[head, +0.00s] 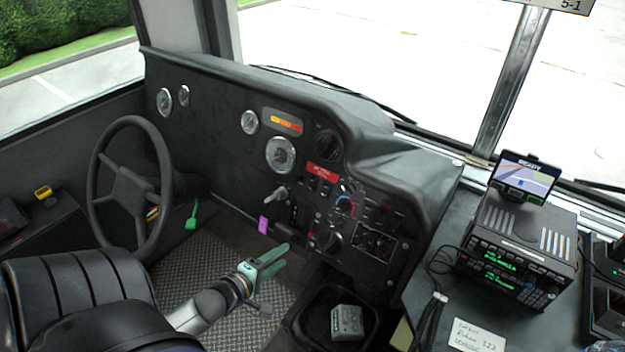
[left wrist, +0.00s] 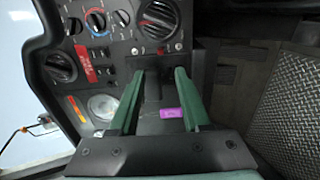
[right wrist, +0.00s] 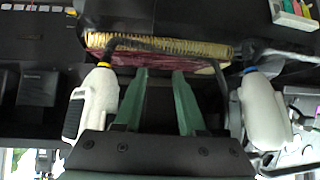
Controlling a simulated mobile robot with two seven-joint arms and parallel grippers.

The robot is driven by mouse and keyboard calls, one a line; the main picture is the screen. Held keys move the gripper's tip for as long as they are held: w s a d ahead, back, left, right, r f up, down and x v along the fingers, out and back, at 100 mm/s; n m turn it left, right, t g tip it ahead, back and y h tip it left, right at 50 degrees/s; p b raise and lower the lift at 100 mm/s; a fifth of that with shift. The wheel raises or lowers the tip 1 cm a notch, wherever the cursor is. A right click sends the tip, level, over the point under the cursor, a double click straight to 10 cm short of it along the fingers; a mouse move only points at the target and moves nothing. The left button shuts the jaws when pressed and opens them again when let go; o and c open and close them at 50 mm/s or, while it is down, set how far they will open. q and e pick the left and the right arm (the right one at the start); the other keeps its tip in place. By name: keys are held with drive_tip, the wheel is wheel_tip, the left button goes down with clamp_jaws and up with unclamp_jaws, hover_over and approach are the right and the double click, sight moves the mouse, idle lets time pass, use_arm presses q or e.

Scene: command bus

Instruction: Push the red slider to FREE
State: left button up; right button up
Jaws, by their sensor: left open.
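The slider is too small to tell for sure. A small red spot (head: 312,238) beside a black knob (head: 331,243) on the dashboard may be it; a red mark (left wrist: 160,50) shows beside that knob in the left wrist view. My left gripper (head: 287,250) is open and empty, in front of the lower dashboard and apart from it. In the left wrist view its fingers (left wrist: 155,70) point at the panel, with a purple tag (left wrist: 171,113) seen between them. My right gripper (right wrist: 161,72) is open and empty, away from the dashboard; the head view does not show it.
The steering wheel (head: 131,190) and driver's seat (head: 80,290) are at left. A key (head: 276,195) and the purple tag (head: 263,225) stick out near my left gripper. A bin with a grey device (head: 347,322) is below the panel. A radio unit (head: 520,250) stands at right.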

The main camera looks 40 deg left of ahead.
sight(311, 235)
use_arm(q)
drive_tip(key=b+x, duration=0.2)
drive_tip(key=x, duration=0.8)
drive_tip(key=shift+w+a+f, duration=0.15)
drive_tip(key=shift+w+f, duration=0.05)
drive_tip(key=shift+w, duration=0.05)
drive_tip(key=shift+w+f, duration=0.15)
drive_tip(key=shift+w, duration=0.4)
clamp_jaws()
idle(0.6)
